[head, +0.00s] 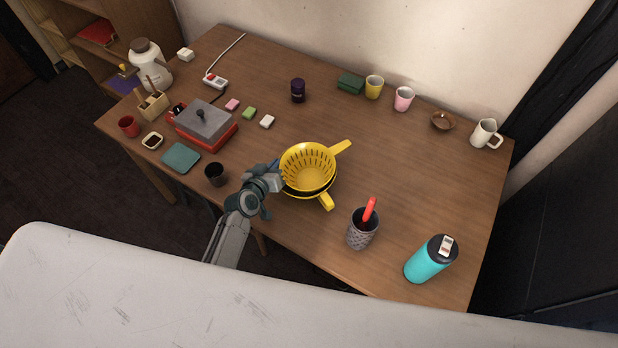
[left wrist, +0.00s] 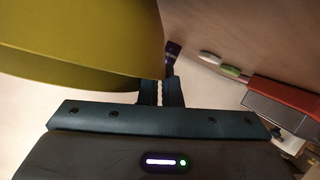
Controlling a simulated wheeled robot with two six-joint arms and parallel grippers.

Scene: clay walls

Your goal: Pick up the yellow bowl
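The yellow bowl (head: 307,168) has slots in its wall, like a colander, and two yellow handles. In the head view it is at the table's near middle, over a dark rounded shape that is mostly hidden. My left gripper (head: 274,177) is at its left rim. In the left wrist view the bowl's smooth yellow side (left wrist: 80,40) fills the upper left, and its edge ends at the narrow gap between the fingers (left wrist: 161,88). The fingers look shut on this edge, though the bowl hides part of the tips. My right gripper is out of view.
A dark cup (head: 215,174) stands left of my left gripper. A patterned holder (head: 361,232) with a red item and a turquoise bottle (head: 428,262) stand to the right. A red box with a grey lid (head: 205,122) is at left. The table behind the bowl is fairly clear.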

